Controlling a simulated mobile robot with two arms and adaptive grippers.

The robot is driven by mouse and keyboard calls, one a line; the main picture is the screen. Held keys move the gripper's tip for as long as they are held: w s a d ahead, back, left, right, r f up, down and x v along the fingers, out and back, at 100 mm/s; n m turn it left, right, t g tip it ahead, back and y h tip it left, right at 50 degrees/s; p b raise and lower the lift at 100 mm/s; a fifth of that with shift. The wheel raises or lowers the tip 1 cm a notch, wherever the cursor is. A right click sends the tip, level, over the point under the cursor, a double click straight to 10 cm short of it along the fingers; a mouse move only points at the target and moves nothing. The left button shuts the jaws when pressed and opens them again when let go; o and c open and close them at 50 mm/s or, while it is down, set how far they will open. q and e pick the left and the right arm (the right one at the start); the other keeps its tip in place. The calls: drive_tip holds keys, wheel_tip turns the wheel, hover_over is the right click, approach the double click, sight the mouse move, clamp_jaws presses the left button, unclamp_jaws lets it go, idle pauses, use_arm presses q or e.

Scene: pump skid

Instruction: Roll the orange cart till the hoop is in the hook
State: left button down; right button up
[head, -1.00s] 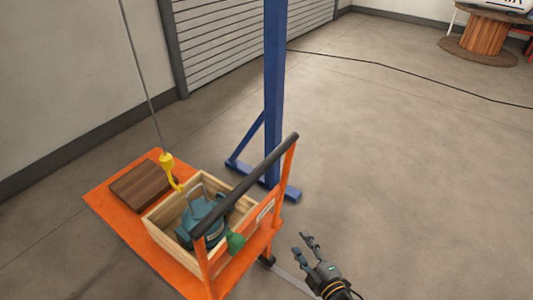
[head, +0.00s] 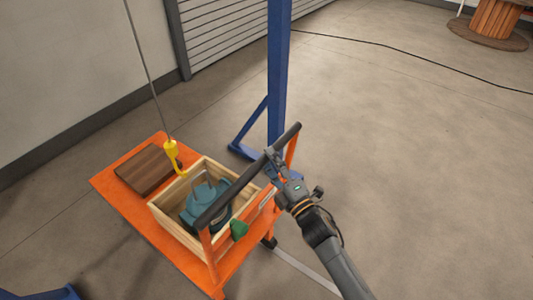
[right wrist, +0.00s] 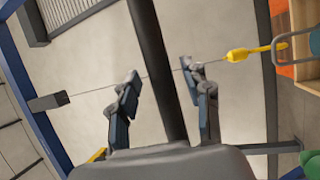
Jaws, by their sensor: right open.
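The orange cart (head: 119,195) stands at left centre in the head view with its black push handle (head: 240,185) on the near right side. A wooden crate (head: 172,222) on it holds a teal pump (head: 203,206) with a grey hoop (head: 203,180) on top. The yellow hook (head: 171,156) hangs on a cable beside the hoop; they look close, but I cannot tell if they touch. My right gripper (head: 274,162) is open at the handle, and in the right wrist view its fingers (right wrist: 162,95) stand on either side of the black bar (right wrist: 160,70). My left gripper is not in view.
A brown wooden block (head: 146,171) lies on the cart deck. A blue post (head: 279,75) with a braced foot stands just behind the cart.

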drive_tip(key=shift+x, duration=1.25)
clamp_jaws()
